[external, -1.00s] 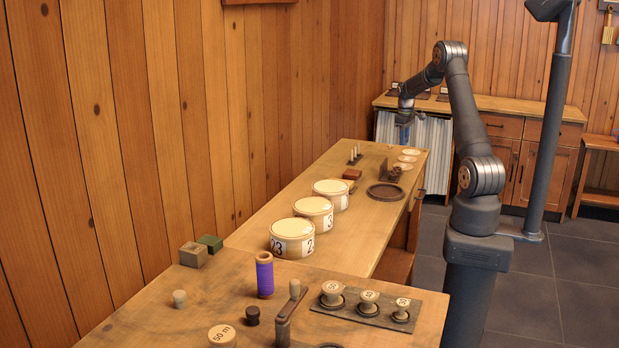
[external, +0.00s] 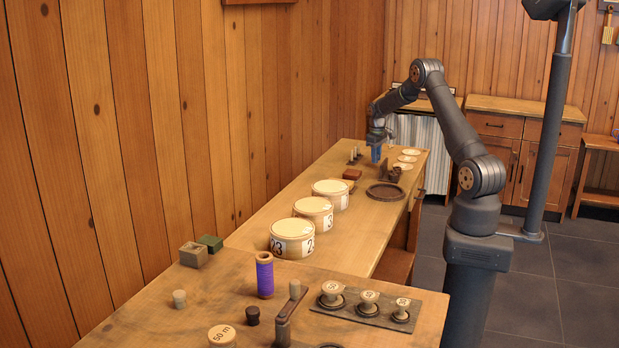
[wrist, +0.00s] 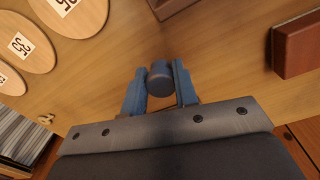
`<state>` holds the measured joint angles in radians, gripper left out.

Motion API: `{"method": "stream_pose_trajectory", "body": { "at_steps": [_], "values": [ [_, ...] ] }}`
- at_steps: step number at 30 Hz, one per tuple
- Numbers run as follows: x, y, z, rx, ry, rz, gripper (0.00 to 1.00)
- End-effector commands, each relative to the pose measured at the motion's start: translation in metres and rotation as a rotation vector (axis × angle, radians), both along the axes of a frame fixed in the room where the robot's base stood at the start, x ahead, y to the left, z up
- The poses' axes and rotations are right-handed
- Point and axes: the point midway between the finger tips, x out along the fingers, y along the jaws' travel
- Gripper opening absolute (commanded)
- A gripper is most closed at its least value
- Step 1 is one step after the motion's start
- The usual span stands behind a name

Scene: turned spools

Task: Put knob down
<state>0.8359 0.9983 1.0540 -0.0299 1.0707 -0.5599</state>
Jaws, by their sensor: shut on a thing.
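A dark grey, round-topped knob (wrist: 160,79) is held between the two blue fingers of my gripper (wrist: 160,88) in the wrist view. The wooden bench top shows beneath it; I cannot tell how large the gap is. In the external view my gripper (external: 376,152) points down over the far end of the long bench (external: 262,222), between a small rack of pegs (external: 354,158) and the pale discs (external: 408,158). The knob cannot be made out in that view.
In the wrist view, numbered discs (wrist: 35,45) lie at left, a red-brown block (wrist: 299,46) at right and a brown box edge (wrist: 172,8) at top. A dark round tray (external: 385,193) and lidded drums (external: 314,211) stand nearer the external camera.

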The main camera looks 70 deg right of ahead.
Motion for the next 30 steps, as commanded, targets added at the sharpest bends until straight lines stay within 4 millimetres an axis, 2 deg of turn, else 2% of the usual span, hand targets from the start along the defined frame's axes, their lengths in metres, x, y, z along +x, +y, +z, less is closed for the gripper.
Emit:
{"method": "stream_pose_trajectory", "body": {
  "at_steps": [1,4,15,16,18,26,30],
  "values": [
    [-0.001,0.0,-0.01,0.003,0.002,0.0,0.06],
    [0.0,0.0,-0.019,0.001,0.001,0.0,0.06],
    [0.0,0.0,-0.024,0.0,0.0,0.0,0.06],
    [0.0,0.0,-0.023,0.0,0.0,0.0,0.33],
    [0.0,0.0,-0.023,0.0,0.0,0.0,0.46],
    [0.0,0.0,-0.023,0.0,0.0,0.0,0.49],
    [0.0,0.0,-0.015,-0.001,-0.001,0.0,0.49]
  ]
}}
